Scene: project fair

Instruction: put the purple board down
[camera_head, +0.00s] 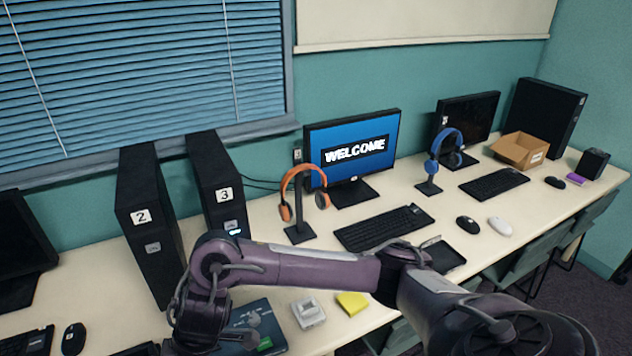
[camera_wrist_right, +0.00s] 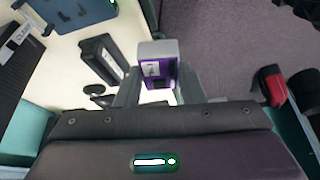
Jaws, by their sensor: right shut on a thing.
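In the right wrist view, the purple board (camera_wrist_right: 153,68) is a small purple piece with a pale grey end and a white label. It sits between the fingers of my right gripper (camera_wrist_right: 158,82), which is shut on it. The board is partly hidden by the gripper body. In the head view my right arm reaches across the table from the lower right and bends down at the lower left. Its gripper and the board cannot be made out there. My left gripper is in neither view.
On the table (camera_head: 395,195) are a dark blue board (camera_head: 250,318), a white device (camera_head: 308,312) and a yellow pad (camera_head: 352,302). An orange headset (camera_head: 287,206), keyboard (camera_head: 384,227) and two towers stand behind. A small purple item (camera_head: 576,179) lies far right.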

